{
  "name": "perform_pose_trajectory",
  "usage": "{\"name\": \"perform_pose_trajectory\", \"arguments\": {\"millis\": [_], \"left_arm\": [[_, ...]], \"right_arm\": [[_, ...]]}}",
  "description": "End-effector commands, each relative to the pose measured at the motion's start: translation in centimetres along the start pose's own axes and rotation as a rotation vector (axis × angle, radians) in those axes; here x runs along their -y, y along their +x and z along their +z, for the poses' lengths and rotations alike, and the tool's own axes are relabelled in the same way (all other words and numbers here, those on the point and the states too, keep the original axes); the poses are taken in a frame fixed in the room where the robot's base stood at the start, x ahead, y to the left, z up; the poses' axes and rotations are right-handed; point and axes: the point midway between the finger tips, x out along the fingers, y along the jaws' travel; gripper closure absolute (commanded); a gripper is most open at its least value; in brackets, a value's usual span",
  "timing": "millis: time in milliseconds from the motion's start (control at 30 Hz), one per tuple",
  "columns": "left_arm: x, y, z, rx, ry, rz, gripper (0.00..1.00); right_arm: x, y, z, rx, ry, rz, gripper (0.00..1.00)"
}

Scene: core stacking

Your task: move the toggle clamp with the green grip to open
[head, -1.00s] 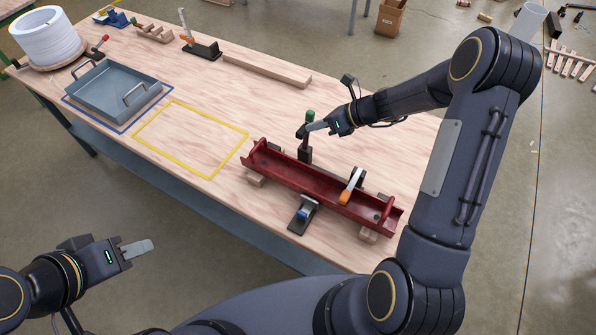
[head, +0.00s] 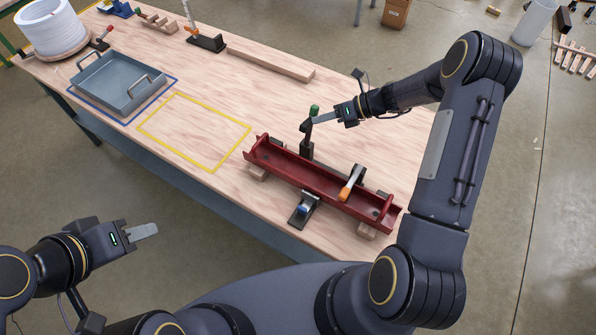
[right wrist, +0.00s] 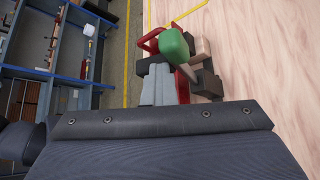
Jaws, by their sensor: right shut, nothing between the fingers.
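The toggle clamp with the green grip (head: 314,110) stands at the far side of the red trough (head: 290,168). Its dark handle stands roughly upright, with the grip on top. In the right wrist view the green grip (right wrist: 174,45) is just beyond the fingertips. My right gripper (head: 316,120) is shut and empty, its fingertips beside the handle just below the grip; whether they touch it I cannot tell. My left gripper (head: 146,231) is off the table's near side, holding nothing visible; its finger gap is not visible from this angle.
A clamp with an orange grip (head: 345,193) lies across the trough, and a blue-gripped clamp (head: 304,210) is on its near side. A grey tray (head: 118,100), a wooden bar (head: 270,66) and another orange clamp (head: 205,42) are farther left. The yellow-taped area (head: 195,130) is empty.

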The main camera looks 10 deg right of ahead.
Motion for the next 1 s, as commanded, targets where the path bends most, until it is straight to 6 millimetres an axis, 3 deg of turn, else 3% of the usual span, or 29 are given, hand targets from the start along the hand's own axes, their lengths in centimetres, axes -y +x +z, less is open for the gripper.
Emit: {"name": "perform_pose_trajectory", "arguments": {"millis": [33, 267, 500, 700, 1000], "left_arm": [[0.1, 0.1, 0.1, 0.000, 0.000, 0.000, 0.64], [0.2, 0.4, 0.2, 0.000, 0.000, 0.000, 0.64], [0.6, 1.4, 0.7, 0.000, 0.000, 0.000, 0.64], [0.8, 1.7, 0.9, 0.000, 0.000, 0.000, 0.64], [0.8, 1.7, 0.8, 0.000, 0.000, 0.000, 0.64]], "right_arm": [[1.1, -0.1, -0.2, 0.002, 0.007, -0.032, 1.00], [1.1, -1.1, -0.2, 0.005, 0.004, -0.034, 1.00], [0.4, -5.3, -0.2, 0.010, -0.002, -0.026, 1.00], [-0.2, -7.6, -0.3, 0.006, -0.004, -0.010, 1.00], [-0.6, -8.1, -0.2, 0.003, -0.005, -0.003, 1.00]]}}
